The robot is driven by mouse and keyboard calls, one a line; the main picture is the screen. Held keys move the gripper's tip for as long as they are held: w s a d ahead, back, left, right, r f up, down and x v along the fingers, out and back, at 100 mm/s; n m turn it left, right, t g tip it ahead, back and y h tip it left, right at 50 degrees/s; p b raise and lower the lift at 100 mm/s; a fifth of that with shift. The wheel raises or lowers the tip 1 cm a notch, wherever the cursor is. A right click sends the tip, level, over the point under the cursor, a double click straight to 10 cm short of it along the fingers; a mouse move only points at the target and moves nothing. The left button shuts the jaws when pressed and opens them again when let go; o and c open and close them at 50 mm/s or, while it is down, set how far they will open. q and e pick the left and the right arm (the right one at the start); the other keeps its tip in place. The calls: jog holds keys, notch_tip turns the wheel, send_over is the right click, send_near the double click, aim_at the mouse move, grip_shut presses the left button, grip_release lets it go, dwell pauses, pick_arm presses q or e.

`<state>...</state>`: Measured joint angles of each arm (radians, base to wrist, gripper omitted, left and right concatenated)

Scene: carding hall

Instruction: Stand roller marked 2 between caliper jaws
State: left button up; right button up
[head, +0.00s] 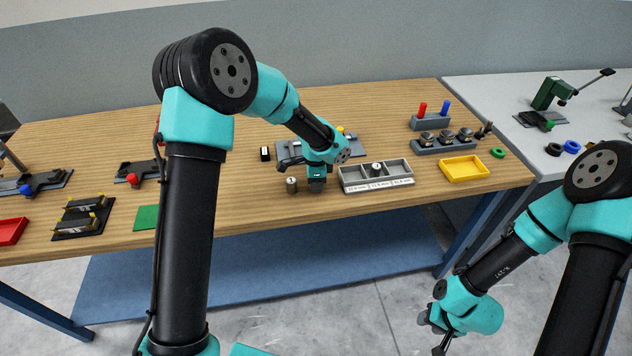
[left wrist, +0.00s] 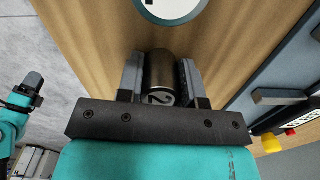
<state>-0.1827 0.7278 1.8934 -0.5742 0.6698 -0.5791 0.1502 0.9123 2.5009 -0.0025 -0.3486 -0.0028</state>
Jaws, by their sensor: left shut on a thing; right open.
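The roller marked 2 (left wrist: 160,75) is between the fingers of my left gripper (left wrist: 160,82), its numbered end facing the wrist camera. In the head view my left gripper (head: 316,186) is low over the wooden bench, and its roller is hard to make out. A grey fixture (head: 290,150) with a yellow knob, probably the caliper, lies just behind it, partly hidden by my arm. Its grey edge also shows at the right of the left wrist view (left wrist: 285,75). My right gripper (head: 438,328) is open and empty, off the front of the bench.
A roller marked 1 (head: 291,185) stands left of my left gripper. A grey three-compartment tray (head: 376,186) on the right holds another roller (head: 376,169) in its middle compartment. A yellow tray (head: 464,168) is further right.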

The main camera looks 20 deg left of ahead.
pick_arm(q)
jog(key=shift+r, duration=0.15)
notch_tip(320, 180, up, 2)
jog(key=shift+s+d+r, duration=0.1)
jog(key=shift+s+r, duration=0.15)
jog(key=shift+r, duration=0.45)
jog(key=s+d+r, duration=0.1)
jog(key=s+d, duration=0.3)
jog(key=s, duration=1.1)
jog(key=shift+d+r, duration=0.15)
